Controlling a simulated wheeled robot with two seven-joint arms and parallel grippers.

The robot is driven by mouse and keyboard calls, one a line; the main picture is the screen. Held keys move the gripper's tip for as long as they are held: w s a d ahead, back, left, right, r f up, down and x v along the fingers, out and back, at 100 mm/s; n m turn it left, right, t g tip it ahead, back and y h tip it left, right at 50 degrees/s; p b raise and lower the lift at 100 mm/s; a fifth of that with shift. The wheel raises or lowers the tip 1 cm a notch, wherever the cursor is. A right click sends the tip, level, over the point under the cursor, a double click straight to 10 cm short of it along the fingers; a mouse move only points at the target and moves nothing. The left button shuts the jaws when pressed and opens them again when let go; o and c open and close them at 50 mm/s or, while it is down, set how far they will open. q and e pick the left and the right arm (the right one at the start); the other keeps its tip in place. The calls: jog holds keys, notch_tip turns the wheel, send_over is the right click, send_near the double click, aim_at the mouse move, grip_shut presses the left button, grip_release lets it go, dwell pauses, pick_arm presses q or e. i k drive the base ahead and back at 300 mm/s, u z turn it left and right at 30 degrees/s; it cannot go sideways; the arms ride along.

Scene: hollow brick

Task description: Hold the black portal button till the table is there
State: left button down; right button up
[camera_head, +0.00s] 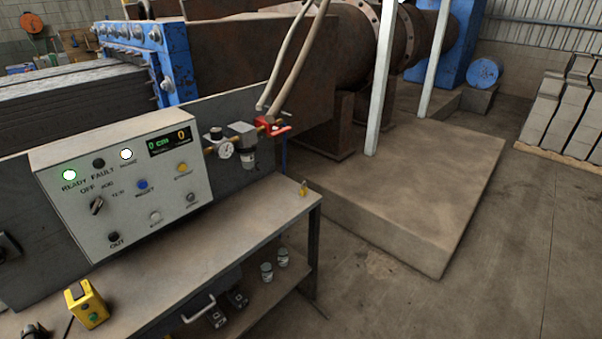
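A grey control box (127,179) stands on the workbench at the left, its sloped face toward me. A black button (113,238) sits low on its face with a label that seems to read OUT. Another dark round part (99,163) sits by the word FAULT. I cannot tell from the small lettering which one is the portal button. A grey button (191,197), a white button (155,216), a blue button (142,184) and a yellow button (182,167) are also there. A display (169,141) reads 0 cm and 0. Neither gripper is in view.
The workbench top (240,217) is mostly clear in front of the box. A yellow button housing (87,305) stands at its lower left. A gauge (225,150) and a red valve (273,128) are behind. A concrete plinth (410,190) and open floor lie to the right.

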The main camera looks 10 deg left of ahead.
aim_at(114, 236)
jog(key=u, duration=1.35)
